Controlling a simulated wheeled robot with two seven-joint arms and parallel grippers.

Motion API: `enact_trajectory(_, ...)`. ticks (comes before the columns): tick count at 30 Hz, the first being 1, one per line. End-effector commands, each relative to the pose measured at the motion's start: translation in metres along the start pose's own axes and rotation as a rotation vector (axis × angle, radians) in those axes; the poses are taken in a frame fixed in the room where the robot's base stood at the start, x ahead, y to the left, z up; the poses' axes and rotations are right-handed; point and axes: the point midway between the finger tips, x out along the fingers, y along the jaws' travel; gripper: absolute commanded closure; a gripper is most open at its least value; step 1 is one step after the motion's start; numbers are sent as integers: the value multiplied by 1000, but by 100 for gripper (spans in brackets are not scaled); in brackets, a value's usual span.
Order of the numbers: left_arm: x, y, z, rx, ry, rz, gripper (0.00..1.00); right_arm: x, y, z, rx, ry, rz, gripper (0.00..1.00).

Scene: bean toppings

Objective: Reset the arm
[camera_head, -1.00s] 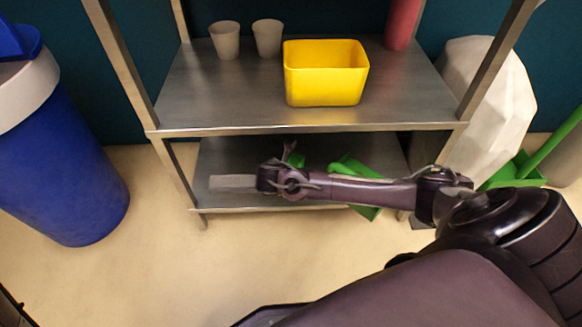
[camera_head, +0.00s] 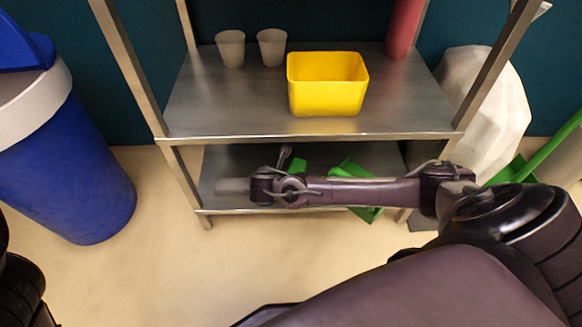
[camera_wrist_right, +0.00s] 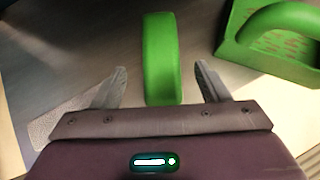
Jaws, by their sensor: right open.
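My right arm comes in from the right in the head view and reaches across the front of the shelf unit. Its gripper (camera_head: 286,160) is over the lower shelf. In the right wrist view, the right gripper (camera_wrist_right: 160,76) is open, with its two fingers apart. A green curved handle (camera_wrist_right: 161,50) shows between and beyond the fingers; I cannot tell whether they touch it. Green items also show on the lower shelf in the head view (camera_head: 350,168), partly hidden by my arm. Part of my left arm shows at the lower left; its gripper is out of view.
The metal shelf unit (camera_head: 210,120) holds a yellow bin (camera_head: 328,98), two pale cups (camera_head: 231,48) and a red cylinder (camera_head: 402,27) on top. A blue trash bin (camera_head: 70,170) stands left. A white faceted object (camera_head: 490,100) stands right. Floor before the shelf is clear.

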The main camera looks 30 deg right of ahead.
Motion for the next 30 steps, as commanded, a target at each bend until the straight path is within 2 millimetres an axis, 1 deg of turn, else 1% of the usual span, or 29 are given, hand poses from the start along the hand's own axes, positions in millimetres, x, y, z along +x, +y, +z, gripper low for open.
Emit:
enact_trajectory(1,1,0,2,-6,-6,0,55,-6,0,1,-1,0,0,31)
enact_trajectory(4,-1,2,2,-11,-7,1,55,-9,0,0,-1,-1,-1,31)
enact_trajectory(19,-1,2,2,-10,-7,1,55,-9,0,-1,1,1,1,31)
enact_trajectory(22,-1,1,3,-11,-11,-2,55,-17,10,-7,21,26,45,31)
enact_trajectory(23,-1,0,4,-11,-14,-3,55,-22,16,-11,36,43,73,31)
enact_trajectory(26,-1,-2,7,-12,-27,-9,55,-54,50,-29,119,137,224,31)
enact_trajectory(27,-2,-3,8,-13,-33,-13,55,-74,67,-37,166,190,303,31)
enact_trajectory(29,-2,-4,10,-14,-42,-18,55,-108,94,-48,248,281,429,31)
enact_trajectory(30,-4,-5,12,-15,-50,-22,55,-132,110,-53,308,346,512,31)
